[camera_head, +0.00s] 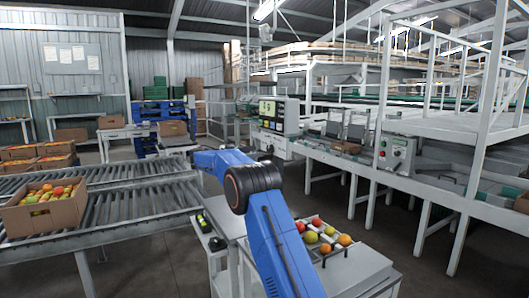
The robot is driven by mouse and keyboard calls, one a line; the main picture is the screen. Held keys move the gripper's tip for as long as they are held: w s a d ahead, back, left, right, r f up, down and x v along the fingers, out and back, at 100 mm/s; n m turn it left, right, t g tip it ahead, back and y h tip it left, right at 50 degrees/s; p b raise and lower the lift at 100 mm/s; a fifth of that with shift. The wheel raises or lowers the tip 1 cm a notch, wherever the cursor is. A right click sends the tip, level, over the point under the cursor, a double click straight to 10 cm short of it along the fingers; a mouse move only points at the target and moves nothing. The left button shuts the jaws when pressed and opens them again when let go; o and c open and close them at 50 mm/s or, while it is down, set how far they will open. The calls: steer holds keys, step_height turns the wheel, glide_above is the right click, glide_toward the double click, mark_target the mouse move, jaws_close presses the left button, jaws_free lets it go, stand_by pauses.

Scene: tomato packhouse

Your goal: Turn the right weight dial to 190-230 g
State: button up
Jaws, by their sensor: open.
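A control panel with a lit display (267,107) stands at the back, a little right of the middle, above the edge of the sorting line. Small controls show on its front, but they are too small to tell which is the right weight dial or where it points. My blue arm rises from the bottom middle to a dark joint and bends left, short of the panel in the picture. My gripper cannot be made out at the arm's end.
A grey control box (396,153) with a red button is on the right frame. A tray of tomatoes (349,247) sits close by at the lower middle. A roller conveyor (120,205) with a tomato carton (47,216) runs on the left. Railings and white posts fill the right.

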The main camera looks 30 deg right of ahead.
mark_target(268, 149)
steer(key=shift+d, duration=3.05)
steer(key=c, duration=1.1)
